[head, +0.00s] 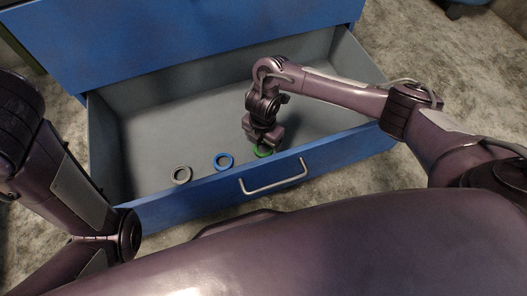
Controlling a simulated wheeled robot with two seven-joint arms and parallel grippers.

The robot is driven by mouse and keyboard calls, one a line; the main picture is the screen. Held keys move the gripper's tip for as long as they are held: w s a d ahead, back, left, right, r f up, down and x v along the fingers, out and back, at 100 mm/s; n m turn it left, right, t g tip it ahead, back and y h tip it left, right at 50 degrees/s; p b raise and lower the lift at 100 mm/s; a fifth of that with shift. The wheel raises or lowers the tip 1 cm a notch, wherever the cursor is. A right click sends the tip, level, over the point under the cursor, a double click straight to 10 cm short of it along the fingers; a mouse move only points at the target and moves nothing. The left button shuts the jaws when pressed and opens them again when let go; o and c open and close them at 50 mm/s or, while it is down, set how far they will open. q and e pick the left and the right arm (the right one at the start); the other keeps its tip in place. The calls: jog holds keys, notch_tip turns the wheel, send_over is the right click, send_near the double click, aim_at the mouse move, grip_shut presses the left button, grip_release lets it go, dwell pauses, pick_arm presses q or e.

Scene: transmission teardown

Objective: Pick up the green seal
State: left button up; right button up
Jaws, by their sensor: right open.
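The green seal (263,153) lies in the open drawer, close to its front panel. It is partly hidden by my right gripper (262,146), which points down directly over it. The right gripper is open; whether its fingers touch the seal I cannot tell. My left arm comes in along the left side, and its gripper is out of view.
A blue ring (224,161) and a grey ring (182,174) lie in the drawer left of the green seal. The blue drawer front (330,157) with its metal handle (274,181) stands nearest me. The grey drawer floor (185,125) behind is bare.

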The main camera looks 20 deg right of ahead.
notch_tip(320, 180, down, 2)
jog(key=shift+f+b, duration=0.2)
jog(key=shift+b, duration=0.2)
jog(key=shift+r, duration=0.15)
jog(key=c, duration=1.1)
